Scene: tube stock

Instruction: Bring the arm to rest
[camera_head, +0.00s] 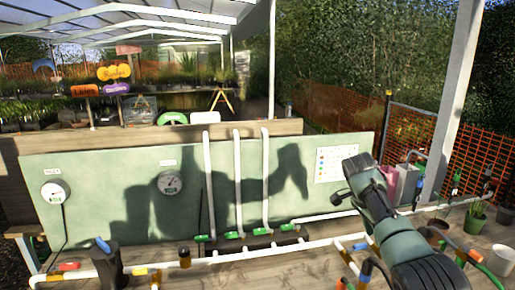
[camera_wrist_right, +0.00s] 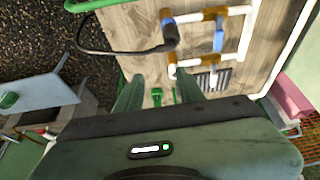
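My right arm (camera_head: 400,235) comes in from the lower right of the head view and bends at a dark joint in front of the green panel. I cannot make out its fingertips in that view. In the right wrist view my right gripper (camera_wrist_right: 160,78) has its two green fingers apart. Nothing is held between them. Wooden tabletop and small green parts show beyond the gap. My left gripper is not in view.
The green panel (camera_head: 105,190) with gauges and upright white tubes (camera_head: 238,180) stands behind the wooden bench. White pipes with brown and blue fittings run along the bench. A dark cylinder with a blue top (camera_head: 107,268) stands at left; plant pots (camera_head: 474,222) at right.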

